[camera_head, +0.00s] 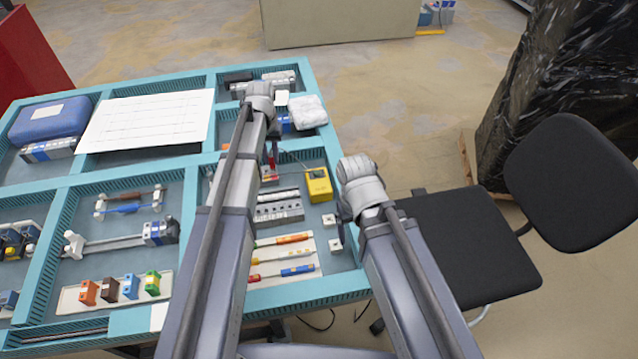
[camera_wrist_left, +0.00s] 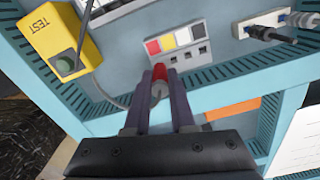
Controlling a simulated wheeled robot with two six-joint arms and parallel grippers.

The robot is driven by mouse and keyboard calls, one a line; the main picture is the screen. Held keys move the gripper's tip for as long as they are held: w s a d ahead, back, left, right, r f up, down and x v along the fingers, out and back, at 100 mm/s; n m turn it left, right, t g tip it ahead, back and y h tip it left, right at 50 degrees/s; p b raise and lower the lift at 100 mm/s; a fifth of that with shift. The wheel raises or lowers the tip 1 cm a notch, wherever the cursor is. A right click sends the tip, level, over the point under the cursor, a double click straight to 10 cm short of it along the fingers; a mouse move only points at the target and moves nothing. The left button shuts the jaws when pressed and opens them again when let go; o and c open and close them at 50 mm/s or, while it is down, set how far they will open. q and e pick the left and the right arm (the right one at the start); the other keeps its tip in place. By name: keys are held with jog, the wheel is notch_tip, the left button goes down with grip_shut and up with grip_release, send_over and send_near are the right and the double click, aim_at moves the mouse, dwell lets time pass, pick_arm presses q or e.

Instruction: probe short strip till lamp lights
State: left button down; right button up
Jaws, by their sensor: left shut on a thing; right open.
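In the left wrist view, a short grey strip (camera_wrist_left: 187,60) has red, yellow, white and black squares above a row of small sockets. My left gripper (camera_wrist_left: 161,85) is shut on a red probe (camera_wrist_left: 161,74) just in front of the strip's left end. I cannot tell whether the tip is inside a socket. The yellow tester box (camera_wrist_left: 82,43), marked TEST, lies to the left; its round spot (camera_wrist_left: 65,66) looks dark. The tester (camera_head: 318,186) also shows in the head view. My right gripper (camera_head: 333,232) is open and empty near the bench's right edge.
Longer grey socket strips (camera_head: 278,206) and several screwdrivers (camera_head: 284,270) lie near my left arm. Blue bench dividers (camera_head: 230,270) stand up between compartments. A white sheet (camera_head: 148,118) lies at the far left. A black chair (camera_head: 470,240) stands right of the bench.

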pick_arm(q)
jog(key=shift+r, duration=0.15)
pick_arm(e)
jog(key=shift+r, duration=0.1)
pick_arm(q)
jog(key=shift+r+p, duration=1.65)
jog(key=shift+p, duration=0.2)
pick_arm(e)
jog(key=shift+r, duration=1.7)
